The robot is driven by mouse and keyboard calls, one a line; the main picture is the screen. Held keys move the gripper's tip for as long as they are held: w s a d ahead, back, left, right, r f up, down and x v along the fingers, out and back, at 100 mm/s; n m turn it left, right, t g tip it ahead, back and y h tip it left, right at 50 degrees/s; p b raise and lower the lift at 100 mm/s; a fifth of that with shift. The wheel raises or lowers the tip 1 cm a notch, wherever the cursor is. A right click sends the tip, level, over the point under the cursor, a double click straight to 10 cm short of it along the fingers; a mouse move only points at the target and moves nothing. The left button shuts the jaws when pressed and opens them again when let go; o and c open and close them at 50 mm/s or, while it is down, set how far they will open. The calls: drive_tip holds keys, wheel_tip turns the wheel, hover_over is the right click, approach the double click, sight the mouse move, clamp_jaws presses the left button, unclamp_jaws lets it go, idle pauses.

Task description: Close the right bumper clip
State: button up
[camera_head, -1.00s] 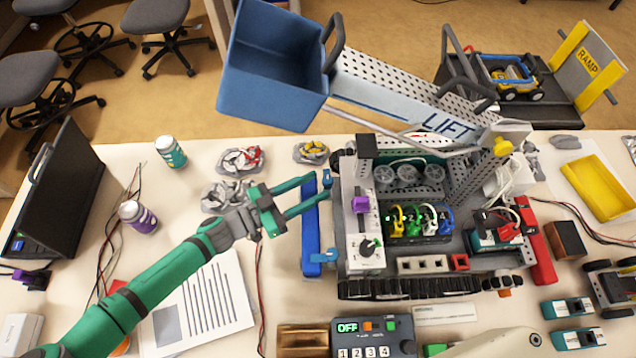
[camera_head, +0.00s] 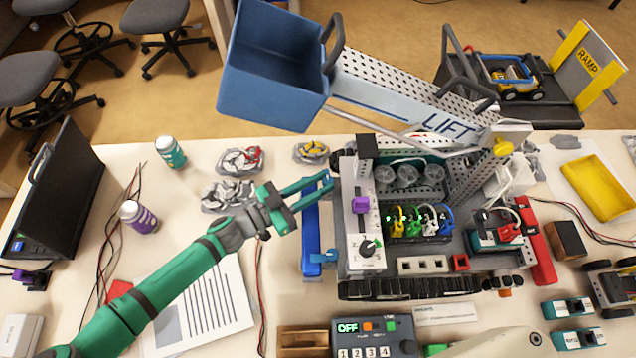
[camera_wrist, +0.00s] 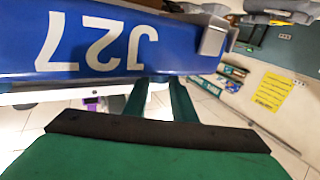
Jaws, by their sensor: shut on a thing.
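The blue bumper (camera_head: 311,228) lies along the left side of the tracked robot (camera_head: 352,226) in the head view. It carries a blue clip at each end; the near clip (camera_head: 323,257) is in plain sight. My gripper (camera_head: 330,181) reaches over the bumper's far end, its fingertips at the far clip there. The fingers appear shut on that clip, which they mostly hide. In the wrist view the bumper (camera_wrist: 160,62), marked J27 upside down, crosses above my green fingers, with a grey bracket (camera_wrist: 214,38) at its right. The fingertips are hidden behind the bumper.
A blue lift bin (camera_head: 268,75) hangs above the far side of the robot. A control box marked OFF (camera_head: 385,330) stands in front. Wrapped parts (camera_head: 312,152) lie behind my gripper. A printed sheet (camera_head: 215,305) lies under my arm.

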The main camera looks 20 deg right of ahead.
drive_tip(key=shift+s+d+n+t+y, duration=0.1)
drive_tip(key=shift+s+n+t+y, duration=0.15)
drive_tip(key=shift+n+t+y, duration=0.7)
drive_tip(key=shift+s+d+n+t+y, duration=0.1)
drive_tip(key=shift+s+n+t+y, duration=0.2)
drive_tip(key=shift+n+t, duration=1.2)
drive_tip(key=shift+w+f+m+t, duration=0.1)
drive_tip(key=shift+m+t, duration=0.25)
drive_tip(key=shift+t, duration=0.2)
drive_tip(key=o, duration=1.1)
drive_tip(key=v, duration=1.1)
drive_tip(key=shift+w, duration=0.15)
drive_tip(key=shift+c, duration=0.2)
